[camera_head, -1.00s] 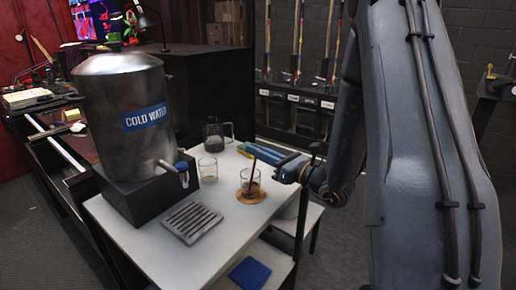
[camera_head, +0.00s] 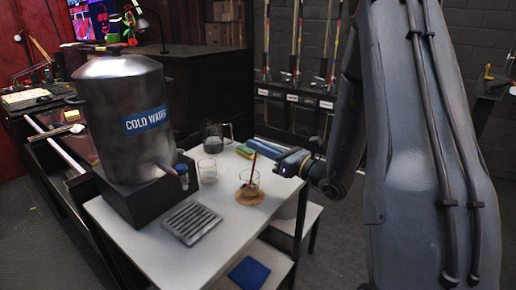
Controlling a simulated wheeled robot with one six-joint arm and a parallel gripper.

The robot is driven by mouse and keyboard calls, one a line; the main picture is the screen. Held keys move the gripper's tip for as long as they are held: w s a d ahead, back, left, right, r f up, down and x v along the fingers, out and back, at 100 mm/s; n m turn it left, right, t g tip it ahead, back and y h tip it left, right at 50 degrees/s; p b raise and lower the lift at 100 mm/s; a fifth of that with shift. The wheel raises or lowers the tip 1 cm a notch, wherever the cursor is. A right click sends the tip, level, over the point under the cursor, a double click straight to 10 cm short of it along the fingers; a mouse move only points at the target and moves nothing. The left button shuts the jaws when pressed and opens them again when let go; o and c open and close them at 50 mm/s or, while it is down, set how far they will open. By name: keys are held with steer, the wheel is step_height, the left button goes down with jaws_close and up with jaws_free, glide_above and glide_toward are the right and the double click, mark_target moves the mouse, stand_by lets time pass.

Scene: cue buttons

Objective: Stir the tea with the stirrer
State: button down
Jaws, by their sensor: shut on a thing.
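A clear glass (camera_head: 249,181) with a little brown tea low in it stands on a round tan coaster (camera_head: 250,197) near the right side of the white table. A thin dark red stirrer (camera_head: 253,167) stands in the glass, its top leaning slightly right. My gripper (camera_head: 277,160) is just right of the glass, at about the height of the stirrer's upper part. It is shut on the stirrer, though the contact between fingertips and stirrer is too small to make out.
A metal COLD WATER dispenser (camera_head: 122,105) stands on a black base at the left of the white table (camera_head: 150,237). A slotted drip tray (camera_head: 191,222), an empty glass (camera_head: 207,171), a dark jug (camera_head: 213,136) and a yellow-green sponge (camera_head: 246,151) are near the glass.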

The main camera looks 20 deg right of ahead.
step_height(320, 180, up, 7)
steer(key=d+p, duration=0.1)
steer(key=p, duration=0.3)
steer(key=shift+d+f, duration=0.15)
steer(key=shift+f, duration=0.05)
steer(key=shift+w, duration=0.1)
stand_by(0.8)
step_height(320, 180, up, 5)
steer(key=p, duration=0.3)
stand_by(1.0)
